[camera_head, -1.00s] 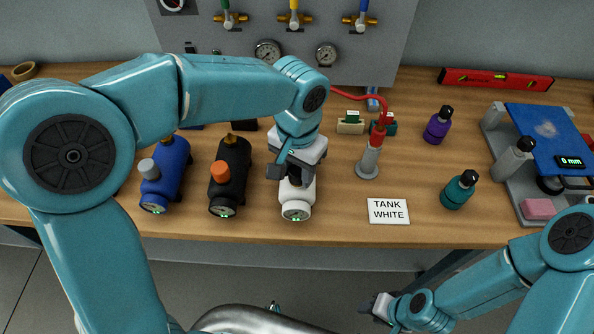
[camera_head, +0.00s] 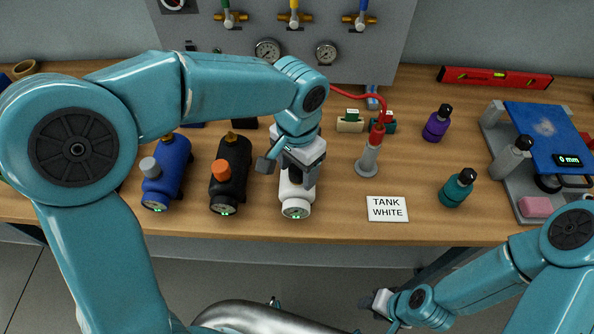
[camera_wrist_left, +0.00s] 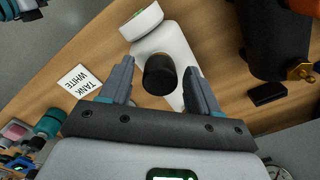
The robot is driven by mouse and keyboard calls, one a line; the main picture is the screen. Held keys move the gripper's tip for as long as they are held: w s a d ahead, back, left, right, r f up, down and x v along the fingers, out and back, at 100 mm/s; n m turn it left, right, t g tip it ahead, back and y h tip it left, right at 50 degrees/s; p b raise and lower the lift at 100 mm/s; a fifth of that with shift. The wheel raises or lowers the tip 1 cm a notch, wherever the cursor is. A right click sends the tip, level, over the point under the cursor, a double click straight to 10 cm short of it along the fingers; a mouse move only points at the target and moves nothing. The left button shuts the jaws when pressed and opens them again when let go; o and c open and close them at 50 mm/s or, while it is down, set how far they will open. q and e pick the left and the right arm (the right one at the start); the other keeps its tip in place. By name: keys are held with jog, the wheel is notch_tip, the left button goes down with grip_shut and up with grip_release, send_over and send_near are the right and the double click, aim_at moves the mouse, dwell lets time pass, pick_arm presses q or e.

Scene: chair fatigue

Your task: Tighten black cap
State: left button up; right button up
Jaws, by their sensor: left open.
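The white tank (camera_head: 296,198) lies on the wooden bench, its gauge end toward the front edge. In the left wrist view the white tank (camera_wrist_left: 172,42) carries a round black cap (camera_wrist_left: 160,75). My left gripper (camera_head: 287,170) is above the tank. In the left wrist view its two fingers (camera_wrist_left: 160,88) are apart, one on each side of the black cap, with gaps beside it. In the head view the gripper hides the cap. My right gripper (camera_head: 380,303) is low in front of the bench; its jaw state is too small to tell.
A black tank with an orange cap (camera_head: 220,170) and a blue tank with a grey cap (camera_head: 149,168) stand left of the white one. A TANK WHITE card (camera_head: 387,209) and a grey-and-red nozzle (camera_head: 370,155) are to the right. Bottles stand farther right.

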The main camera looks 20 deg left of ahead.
pick_arm(q)
jog(key=shift+n, duration=1.2)
jog(key=shift+f+n+b, duration=0.1)
jog(key=shift+n+b, duration=0.4)
jog(key=shift+n, duration=1.5)
jog(key=shift+n+b, duration=0.3)
jog(key=shift+n, duration=1.7)
jog(key=shift+b, duration=0.3)
